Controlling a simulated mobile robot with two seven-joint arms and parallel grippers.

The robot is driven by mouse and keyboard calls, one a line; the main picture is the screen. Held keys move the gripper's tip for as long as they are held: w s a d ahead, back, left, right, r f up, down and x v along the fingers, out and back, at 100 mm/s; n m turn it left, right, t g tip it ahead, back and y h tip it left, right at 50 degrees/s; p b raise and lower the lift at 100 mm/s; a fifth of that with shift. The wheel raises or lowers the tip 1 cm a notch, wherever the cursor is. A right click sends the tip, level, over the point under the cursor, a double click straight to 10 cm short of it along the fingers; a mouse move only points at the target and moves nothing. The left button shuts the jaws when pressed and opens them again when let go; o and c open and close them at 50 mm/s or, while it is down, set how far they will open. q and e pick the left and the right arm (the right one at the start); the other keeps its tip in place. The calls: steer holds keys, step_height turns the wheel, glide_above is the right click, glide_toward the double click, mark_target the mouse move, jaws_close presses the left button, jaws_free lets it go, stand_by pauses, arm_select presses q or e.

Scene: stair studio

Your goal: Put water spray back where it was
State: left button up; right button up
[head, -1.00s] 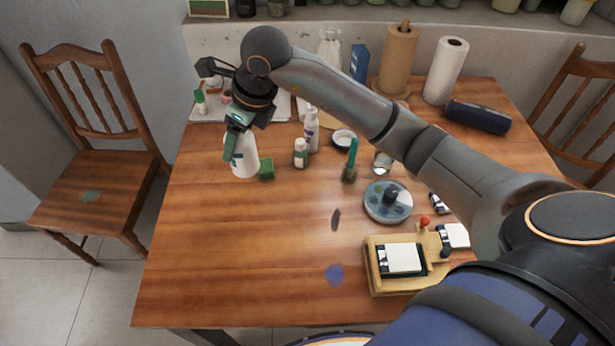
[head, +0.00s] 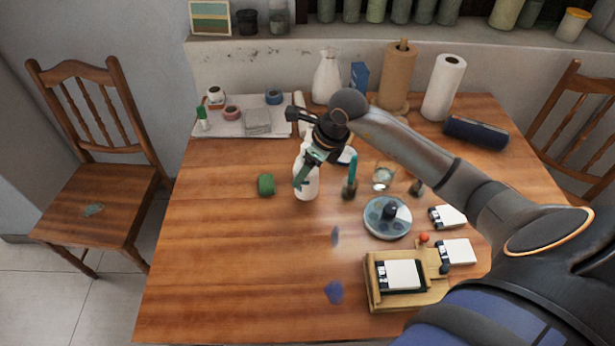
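The water spray, taken to be the white bottle (head: 307,186), is near the middle of the table's left half in the head view. My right gripper (head: 312,160) is around its upper part and appears shut on it. The bottle is roughly upright; I cannot tell whether its base touches the table. The gripper hides its top. My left gripper is not in view.
A green block (head: 265,184) lies left of the bottle. A brush in a small pot (head: 350,184), a glass (head: 383,176) and a round palette (head: 381,230) stand to the right. A wooden press (head: 374,298) is at front right. The table's front left (head: 220,270) is clear.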

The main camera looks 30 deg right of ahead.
mark_target(308, 179)
steer(key=shift+d+f, duration=0.15)
steer(key=shift+f, duration=0.75)
steer(key=shift+d+f, duration=0.1)
steer(key=shift+f, duration=0.75)
steer(key=shift+f, duration=0.2)
steer(key=o, duration=1.6)
steer(key=shift+s, duration=0.1)
steer(key=shift+r, duration=0.1)
steer(key=v, duration=1.2)
steer(key=shift+r, duration=0.15)
